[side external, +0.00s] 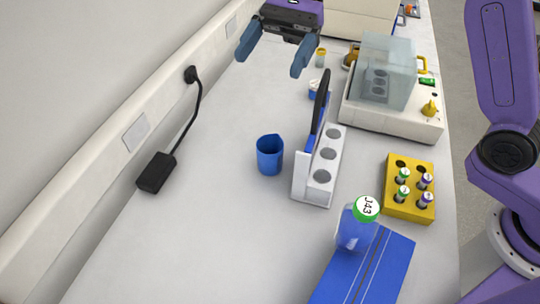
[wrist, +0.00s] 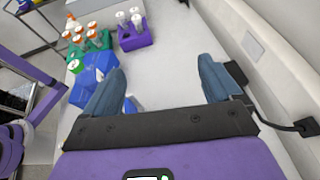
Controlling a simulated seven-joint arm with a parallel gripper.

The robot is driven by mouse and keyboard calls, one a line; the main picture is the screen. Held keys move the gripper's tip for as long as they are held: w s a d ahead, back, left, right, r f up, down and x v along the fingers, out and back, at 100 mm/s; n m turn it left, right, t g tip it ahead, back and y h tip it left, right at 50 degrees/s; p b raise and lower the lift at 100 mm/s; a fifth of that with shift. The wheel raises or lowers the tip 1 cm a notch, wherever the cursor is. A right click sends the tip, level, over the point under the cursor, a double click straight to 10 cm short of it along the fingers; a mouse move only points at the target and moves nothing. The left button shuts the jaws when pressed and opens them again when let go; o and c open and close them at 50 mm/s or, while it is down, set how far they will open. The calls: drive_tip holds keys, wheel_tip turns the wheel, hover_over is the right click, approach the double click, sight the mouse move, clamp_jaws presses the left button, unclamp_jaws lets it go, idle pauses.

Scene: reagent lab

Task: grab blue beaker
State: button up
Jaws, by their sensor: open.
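The blue beaker (side external: 269,155) stands upright on the white bench in the side view, just left of a white rack. My gripper (side external: 275,50) is at the top of that view, over the far part of the bench, apart from the beaker. Its two blue-grey fingers are spread with nothing between them. In the wrist view my gripper (wrist: 162,72) is also open over bare bench. I cannot make out the beaker for certain there; a small blue piece (wrist: 130,105) beside the left finger is too hidden to identify.
The white rack (side external: 313,178) holds a dark upright tool close to the beaker. A blue bottle (side external: 353,230), blue box (side external: 362,268), yellow vial rack (side external: 409,207) and white machine (side external: 390,118) stand to the right. A black adapter (side external: 156,173) lies left; bench between is clear.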

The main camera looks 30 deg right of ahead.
approach(264, 162)
drive_tip(key=s+a, duration=0.1)
drive_tip(key=a, duration=0.1)
drive_tip(key=s+a, duration=0.2)
drive_tip(key=shift+a, duration=0.15)
wheel_tip(264, 162, down, 3)
drive_tip(key=shift+r, duration=0.2)
drive_tip(key=shift+x, duration=1.1)
drive_tip(key=shift+s+a+f, duration=0.1)
drive_tip(key=shift+s+a, duration=0.15)
drive_tip(key=c, duration=1)
